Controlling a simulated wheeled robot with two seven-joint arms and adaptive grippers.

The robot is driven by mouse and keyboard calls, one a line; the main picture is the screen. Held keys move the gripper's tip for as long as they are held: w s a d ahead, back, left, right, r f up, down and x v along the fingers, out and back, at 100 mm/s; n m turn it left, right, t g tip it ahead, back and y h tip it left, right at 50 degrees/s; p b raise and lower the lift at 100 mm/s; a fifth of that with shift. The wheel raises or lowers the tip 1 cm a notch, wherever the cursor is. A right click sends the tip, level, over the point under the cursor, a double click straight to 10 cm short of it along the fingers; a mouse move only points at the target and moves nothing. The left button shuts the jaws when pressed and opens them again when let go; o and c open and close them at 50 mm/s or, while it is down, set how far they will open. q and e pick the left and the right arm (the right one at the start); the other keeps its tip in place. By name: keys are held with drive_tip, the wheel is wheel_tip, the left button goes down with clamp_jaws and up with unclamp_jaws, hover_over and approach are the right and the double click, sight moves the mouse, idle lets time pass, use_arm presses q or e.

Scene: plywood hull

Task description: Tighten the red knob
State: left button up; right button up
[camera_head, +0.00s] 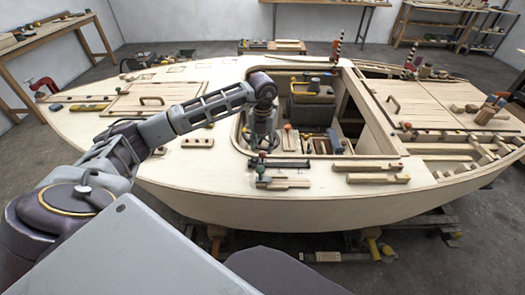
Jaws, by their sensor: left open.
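My left arm reaches in from the left, and my left gripper (262,147) points down at the near edge of the boat's cockpit opening. It is open. Just under it, a small dark fixture (260,170) with tiny coloured knobs stands on the pale deck. A small red-orange knob (287,127) shows just right of the gripper, inside the opening. I cannot tell for sure which is the task's red knob, and the gripper hides part of this spot. Contact between the fingers and a knob cannot be made out. My right gripper is not in view.
The plywood hull (300,210) fills the middle. Wood strips (375,178) and blocks lie on its near deck. A grey bin with a yellow rim (312,100) stands in the cockpit. A red clamp (44,84) sits at the far left tip. Workbenches line the walls.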

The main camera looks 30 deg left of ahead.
sight(263, 154)
use_arm(q)
drive_tip(key=shift+f, duration=1.9)
clamp_jaws()
